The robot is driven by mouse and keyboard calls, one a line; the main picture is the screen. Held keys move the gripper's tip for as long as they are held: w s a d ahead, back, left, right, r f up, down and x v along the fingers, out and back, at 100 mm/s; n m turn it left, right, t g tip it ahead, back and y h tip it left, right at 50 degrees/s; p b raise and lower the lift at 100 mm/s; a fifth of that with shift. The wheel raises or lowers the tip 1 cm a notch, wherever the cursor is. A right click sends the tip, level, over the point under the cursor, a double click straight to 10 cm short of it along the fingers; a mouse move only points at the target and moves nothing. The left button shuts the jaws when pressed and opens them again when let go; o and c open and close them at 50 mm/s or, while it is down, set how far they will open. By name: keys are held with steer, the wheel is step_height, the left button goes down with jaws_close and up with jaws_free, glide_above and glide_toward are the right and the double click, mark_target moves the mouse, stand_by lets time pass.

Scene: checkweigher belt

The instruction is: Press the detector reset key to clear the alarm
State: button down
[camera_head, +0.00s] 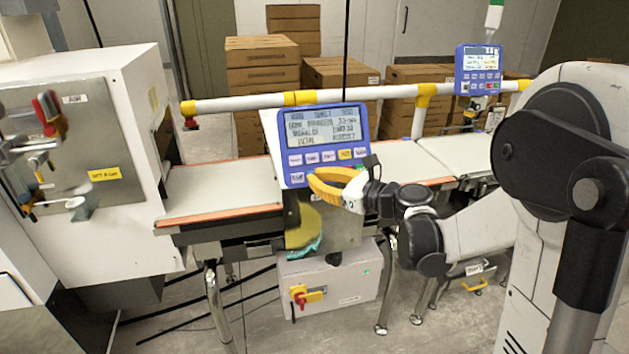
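A blue control panel (320,142) with a lit text screen and rows of keys stands at the belt's front edge. Most keys are white, one in the upper row is yellow, and one sits alone at lower left; their labels are too small to read surely. My gripper (318,184), with yellow fingers, is at the panel's lower edge, in front of its lower right part. It hides that part of the key area. I cannot tell whether a fingertip touches the panel, nor how far apart the fingers are.
A second blue display (479,70) stands at the back right. The conveyor belt (225,188) runs behind the panel into a white machine (110,200) at left. A white and yellow rail (245,103) crosses behind. A box with a red-yellow switch (330,283) hangs below. Cartons (262,75) are stacked behind.

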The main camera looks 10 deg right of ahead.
mark_target(303, 173)
steer(key=shift+w+f+b, duration=0.3)
steer(key=shift+w+f, duration=0.1)
steer(key=shift+w, duration=0.35)
steer(key=shift+w+f+b, duration=0.25)
steer(key=shift+w+f, duration=0.1)
steer(key=shift+w, duration=0.4)
steer(key=shift+w+f, duration=0.1)
steer(key=shift+w, duration=0.05)
steer(key=shift+w+f, duration=0.1)
steer(key=shift+w, duration=0.15)
steer(key=shift+w+f+b, duration=0.2)
steer(key=shift+w+b, duration=0.15)
steer(key=shift+b, duration=0.05)
stand_by(1.0)
steer(key=shift+s+r, duration=0.4)
steer(key=shift+s, duration=0.35)
steer(key=shift+p, duration=0.3)
steer(key=shift+s+r+p, duration=0.3)
steer(key=shift+s+r, duration=0.1)
steer(key=shift+s, duration=0.35)
steer(key=shift+s+r+p, duration=0.25)
steer(key=shift+s+r, duration=0.1)
steer(key=shift+s, duration=0.35)
steer(key=shift+s+r+p, duration=0.3)
steer(key=shift+s+r, duration=0.1)
steer(key=shift+s, duration=0.35)
steer(key=shift+s, duration=0.1)
